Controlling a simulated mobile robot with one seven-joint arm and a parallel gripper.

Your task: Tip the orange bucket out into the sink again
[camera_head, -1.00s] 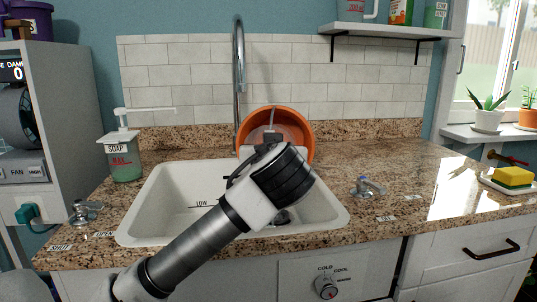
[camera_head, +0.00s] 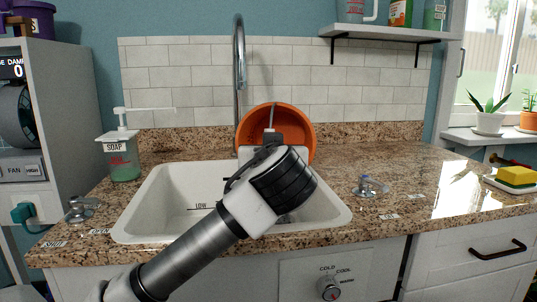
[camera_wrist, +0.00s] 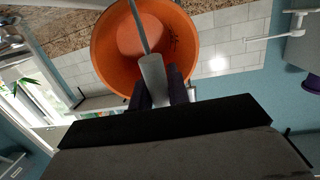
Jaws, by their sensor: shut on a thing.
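The orange bucket (camera_head: 300,122) is tilted on its side above the back right of the sink, its open mouth toward me in the head view. In the wrist view I look into the bucket (camera_wrist: 110,50), and I see no loose contents in it. My gripper (camera_wrist: 160,88) is shut on the bucket's grey handle. In the head view my gripper (camera_head: 262,143) is mostly hidden behind my wrist. The white sink (camera_head: 165,205) is below, its right part hidden by my arm. Whether the bucket touches the counter is unclear.
A tall faucet (camera_head: 238,80) rises just left of the bucket. A soap dispenser (camera_head: 121,158) stands left of the sink. Tap knobs (camera_head: 370,187) sit on either side. A yellow sponge (camera_head: 515,175) lies at the right. The granite counter (camera_head: 410,165) between is mostly clear.

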